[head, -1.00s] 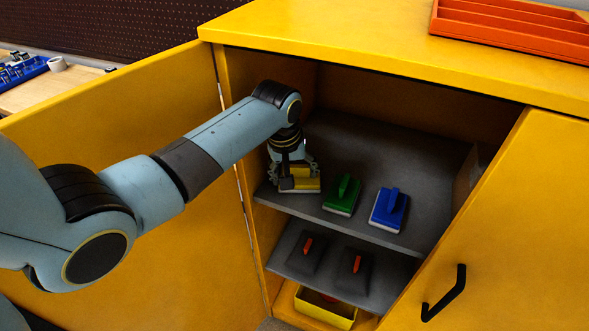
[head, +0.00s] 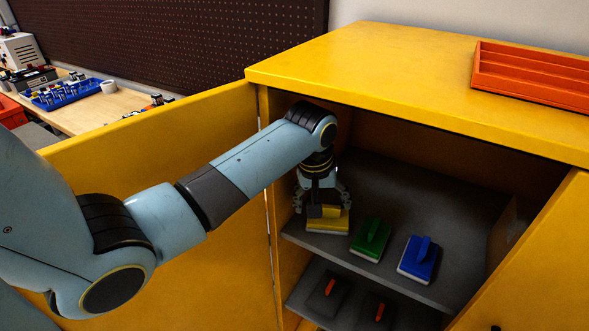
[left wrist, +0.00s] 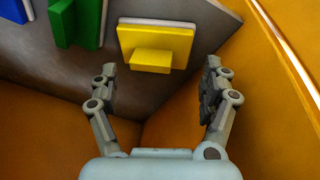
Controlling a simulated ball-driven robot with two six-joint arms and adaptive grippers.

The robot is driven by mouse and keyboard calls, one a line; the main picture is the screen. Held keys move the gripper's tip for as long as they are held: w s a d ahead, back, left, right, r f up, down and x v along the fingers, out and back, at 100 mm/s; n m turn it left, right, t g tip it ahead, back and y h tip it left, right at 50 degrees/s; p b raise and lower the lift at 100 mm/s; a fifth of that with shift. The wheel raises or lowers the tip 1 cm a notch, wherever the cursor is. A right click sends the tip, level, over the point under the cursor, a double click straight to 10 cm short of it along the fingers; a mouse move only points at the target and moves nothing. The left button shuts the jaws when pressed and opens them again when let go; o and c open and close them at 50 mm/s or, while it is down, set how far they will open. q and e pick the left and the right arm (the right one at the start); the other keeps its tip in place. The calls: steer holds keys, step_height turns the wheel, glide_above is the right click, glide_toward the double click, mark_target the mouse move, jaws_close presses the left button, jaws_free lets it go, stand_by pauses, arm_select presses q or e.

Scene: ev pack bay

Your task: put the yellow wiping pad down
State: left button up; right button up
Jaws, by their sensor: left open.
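The yellow wiping pad (head: 328,224) lies on the cabinet's upper grey shelf (head: 384,275), at the left end of a row of pads. In the left wrist view the yellow pad (left wrist: 157,45) lies flat with its handle towards me. My left gripper (head: 322,200) is inside the cabinet, just above and behind the yellow pad in the head view. In the left wrist view its two fingers (left wrist: 157,82) are spread wide, with nothing held between them and the pad beyond their tips. My right gripper is in neither view.
A green pad (head: 371,240) and a blue pad (head: 418,260) stand to the right on the same shelf. Dark pads with red handles (head: 330,288) lie on the shelf below. The open yellow door (head: 190,150) is at left, and an orange tray (head: 530,78) is on top.

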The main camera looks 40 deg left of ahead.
arm_select(q)
steer(key=s+d, duration=0.1)
steer(key=s, duration=1.1)
steer(key=shift+d+r+b, duration=0.25)
steer(key=shift+r+b, duration=0.15)
steer(key=shift+b, duration=0.05)
steer(key=shift+s, duration=0.1)
steer(key=s+f+g+b, duration=0.1)
steer(key=s+f+b, duration=0.35)
steer(key=f, duration=0.75)
steer(key=s+f+m+g+b, duration=0.1)
steer(key=s+f+b, duration=0.4)
steer(key=f, duration=0.6)
steer(key=s+f+g+b, duration=0.25)
steer(key=s+f, duration=0.35)
steer(key=f, duration=0.6)
steer(key=s+f+m+t+b, duration=0.2)
steer(key=s+f+m+b, duration=0.2)
steer(key=s+f, duration=1.1)
steer(key=shift+s+a+f+m, duration=0.3)
steer(key=shift+s+f+m, duration=0.05)
steer(key=shift+s+m, duration=0.9)
